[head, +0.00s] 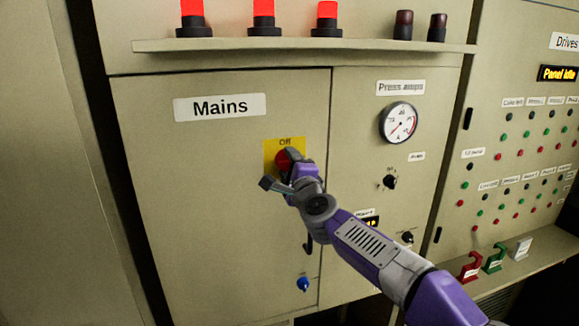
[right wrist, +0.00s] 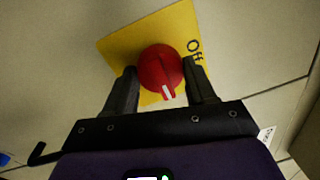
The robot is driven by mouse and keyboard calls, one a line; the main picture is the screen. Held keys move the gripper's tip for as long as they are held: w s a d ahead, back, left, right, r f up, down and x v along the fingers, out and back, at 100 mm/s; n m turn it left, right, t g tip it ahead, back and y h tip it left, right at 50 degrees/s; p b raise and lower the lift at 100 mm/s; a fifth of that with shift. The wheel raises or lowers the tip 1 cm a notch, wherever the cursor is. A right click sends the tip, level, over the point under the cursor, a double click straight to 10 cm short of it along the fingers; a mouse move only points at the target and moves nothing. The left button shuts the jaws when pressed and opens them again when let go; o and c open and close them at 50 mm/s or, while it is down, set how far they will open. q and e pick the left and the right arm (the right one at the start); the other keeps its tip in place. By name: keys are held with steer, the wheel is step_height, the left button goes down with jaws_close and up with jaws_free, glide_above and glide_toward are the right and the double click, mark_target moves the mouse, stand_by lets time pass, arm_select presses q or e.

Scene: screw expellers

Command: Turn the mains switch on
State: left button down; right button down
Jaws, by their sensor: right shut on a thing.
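The mains switch is a round red knob (head: 284,160) on a yellow plate (head: 298,144) marked "Off", on the cabinet door below the "Mains" label (head: 220,107). In the right wrist view the red knob (right wrist: 161,70) sits between the two dark fingers of my right gripper (right wrist: 160,85), and its white mark points down in the picture, away from the word "Off". My right gripper (head: 287,172) is shut on the knob and covers its lower part in the head view. My left gripper is in neither view.
Red lit lamps (head: 264,15) and dark lamps (head: 403,25) stand on a shelf (head: 300,46) above. To the right are a "Press amps" gauge (head: 398,122), a black knob (head: 390,181) and a button panel (head: 530,150). A blue knob (head: 303,284) is lower down.

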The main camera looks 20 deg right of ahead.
steer(key=shift+c, duration=1.8)
jaws_free()
steer(key=shift+s, duration=0.1)
steer(key=s+b, duration=0.1)
steer(key=s, duration=0.6)
steer(key=shift+s+f+b, duration=0.2)
steer(key=shift+f+b, duration=0.1)
